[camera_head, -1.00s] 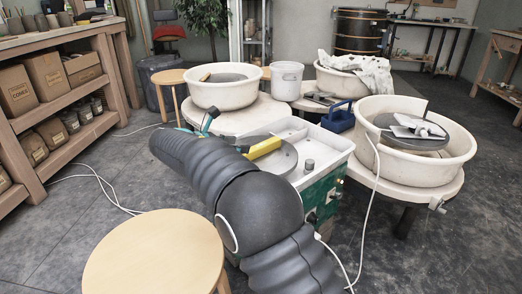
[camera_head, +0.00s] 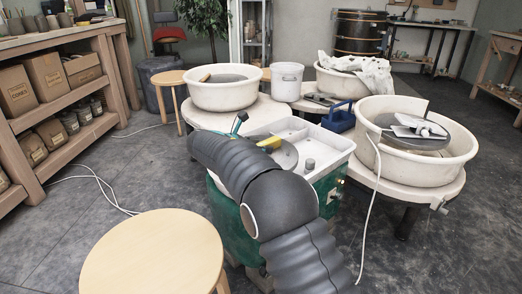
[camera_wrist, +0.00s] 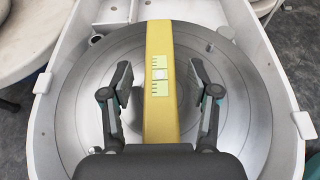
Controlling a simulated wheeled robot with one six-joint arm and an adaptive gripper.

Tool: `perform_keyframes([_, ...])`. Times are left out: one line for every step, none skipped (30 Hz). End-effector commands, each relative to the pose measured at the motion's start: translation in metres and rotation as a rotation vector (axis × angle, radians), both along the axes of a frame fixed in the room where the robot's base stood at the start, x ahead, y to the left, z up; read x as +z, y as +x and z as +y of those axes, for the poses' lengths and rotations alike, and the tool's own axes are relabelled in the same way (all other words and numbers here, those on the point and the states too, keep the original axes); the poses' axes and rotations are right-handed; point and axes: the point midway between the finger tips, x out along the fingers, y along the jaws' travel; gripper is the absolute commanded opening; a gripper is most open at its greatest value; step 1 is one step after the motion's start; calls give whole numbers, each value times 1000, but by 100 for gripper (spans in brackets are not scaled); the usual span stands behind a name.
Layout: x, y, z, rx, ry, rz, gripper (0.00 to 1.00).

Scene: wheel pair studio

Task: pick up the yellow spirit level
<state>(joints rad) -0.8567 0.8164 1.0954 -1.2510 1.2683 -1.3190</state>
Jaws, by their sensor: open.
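The yellow spirit level (camera_wrist: 160,118) lies on the grey wheel head (camera_wrist: 82,110), pointing away from me in the wrist view. In the head view a short end of the spirit level (camera_head: 270,142) shows; my arm hides the rest. My gripper (camera_wrist: 160,80) is open, with one finger on each side of the level. Clear gaps show between the level and both fingers. I cannot tell exactly how far the fingertips are above the wheel head.
A white splash pan (camera_head: 330,141) surrounds the wheel head, its wall rising close by. A round wooden stool (camera_head: 155,255) stands at the front left. A second basin (camera_head: 460,150) is at the right, and a blue caddy (camera_head: 339,118) stands behind the pan.

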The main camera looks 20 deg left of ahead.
Motion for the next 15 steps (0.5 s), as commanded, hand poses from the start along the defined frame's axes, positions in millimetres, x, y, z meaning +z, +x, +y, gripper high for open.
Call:
perform_keyframes([0, 0, 0, 1, 0, 0, 60])
perform_keyframes([0, 0, 0, 1, 0, 0, 60])
perform_keyframes([1, 0, 0, 1, 0, 0, 60])
perform_keyframes([1, 0, 0, 0, 0, 0, 60])
perform_keyframes([1, 0, 0, 0, 0, 0, 55])
perform_keyframes([1, 0, 0, 0, 0, 0, 45])
perform_keyframes([1, 0, 0, 0, 1, 0, 38])
perform_keyframes([1, 0, 0, 0, 1, 0, 30])
perform_keyframes([1, 0, 0, 0, 1, 0, 20])
perform_keyframes([1, 0, 0, 0, 1, 0, 13])
perform_keyframes([1, 0, 0, 0, 1, 0, 5])
perform_keyframes([1, 0, 0, 0, 1, 0, 0])
perform_keyframes([1, 0, 0, 0, 1, 0, 0])
perform_keyframes([1, 0, 0, 0, 1, 0, 0])
perform_keyframes([1, 0, 0, 0, 1, 0, 0])
